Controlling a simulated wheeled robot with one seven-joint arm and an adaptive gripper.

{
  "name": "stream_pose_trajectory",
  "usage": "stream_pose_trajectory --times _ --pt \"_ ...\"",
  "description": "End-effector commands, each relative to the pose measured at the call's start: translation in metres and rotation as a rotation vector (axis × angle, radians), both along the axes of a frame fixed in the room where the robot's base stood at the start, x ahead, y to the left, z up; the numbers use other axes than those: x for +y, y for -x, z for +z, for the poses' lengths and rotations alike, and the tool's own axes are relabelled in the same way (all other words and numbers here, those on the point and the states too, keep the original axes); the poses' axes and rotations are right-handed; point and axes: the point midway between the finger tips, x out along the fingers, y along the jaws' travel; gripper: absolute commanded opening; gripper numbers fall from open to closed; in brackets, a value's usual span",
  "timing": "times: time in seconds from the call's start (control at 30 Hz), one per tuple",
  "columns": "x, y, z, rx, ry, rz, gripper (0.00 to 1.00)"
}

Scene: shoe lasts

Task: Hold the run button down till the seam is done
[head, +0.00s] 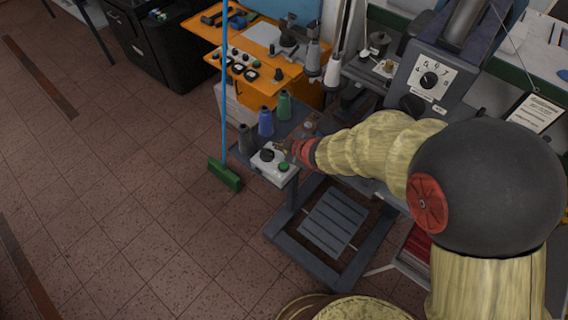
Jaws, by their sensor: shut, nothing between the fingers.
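A small pale control box (270,175) sits at the near edge of a grey machine table. It carries a black knob or button (266,155) on the left and a green button (284,167) on the right; no lettering is readable, so I cannot tell which is the run button. My gripper (284,147) is shut and empty, just behind and above the box. The green button shows clear of the fingers. I cannot tell whether the fingertips touch the box. The seam is not visible; my arm covers much of the machine.
Grey, blue and green thread spools (265,122) stand close behind the box. A green broom (225,175) with a blue handle stands at its left. A slatted pedal (334,220) lies below the table. The tiled floor at left is clear.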

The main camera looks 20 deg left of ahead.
Motion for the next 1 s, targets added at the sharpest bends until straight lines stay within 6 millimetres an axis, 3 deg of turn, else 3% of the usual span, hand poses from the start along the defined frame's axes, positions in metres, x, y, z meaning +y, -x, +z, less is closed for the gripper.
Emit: stream_pose_trajectory --times 0.27,0.8,1.0 --pt "0.000 0.000 -0.009 0.000 0.000 0.000 0.00" --pt "0.000 0.000 -0.072 -0.001 0.000 0.000 0.00" --pt "0.000 0.000 -0.087 -0.001 -0.001 0.001 0.00"
